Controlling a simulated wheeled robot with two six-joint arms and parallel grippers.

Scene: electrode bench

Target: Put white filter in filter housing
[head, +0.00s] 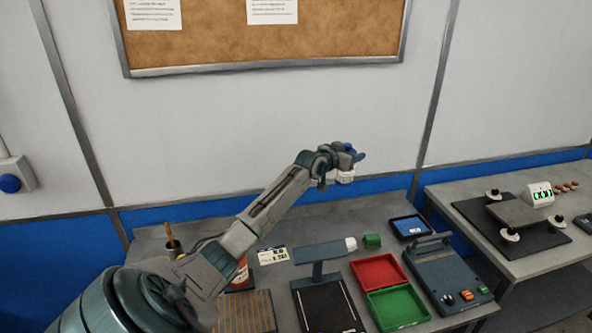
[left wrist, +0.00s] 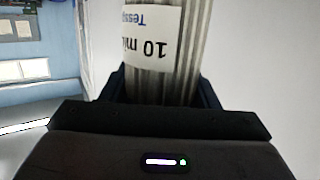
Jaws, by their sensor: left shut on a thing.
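My left gripper (head: 347,160) is raised above the back of the bench, in front of the wall. It is shut on the white filter (head: 345,177), which shows as a small pale piece there. In the left wrist view the filter (left wrist: 184,40) is a pleated, pale grey-white cylinder with a white label reading "10 mic", upside down. The left gripper's fingers (left wrist: 160,97) sit on either side of it. The filter's far end is cut off by the frame. I cannot pick out the filter housing for certain. My right gripper is not in view.
The bench holds a dark stand (head: 327,303), a red tray (head: 378,271), a green tray (head: 398,308) and a blue-grey device (head: 446,277) with a handle. A small green block (head: 372,241) and a blue-screened tablet (head: 410,227) lie behind. A second table (head: 478,228) stands at the right.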

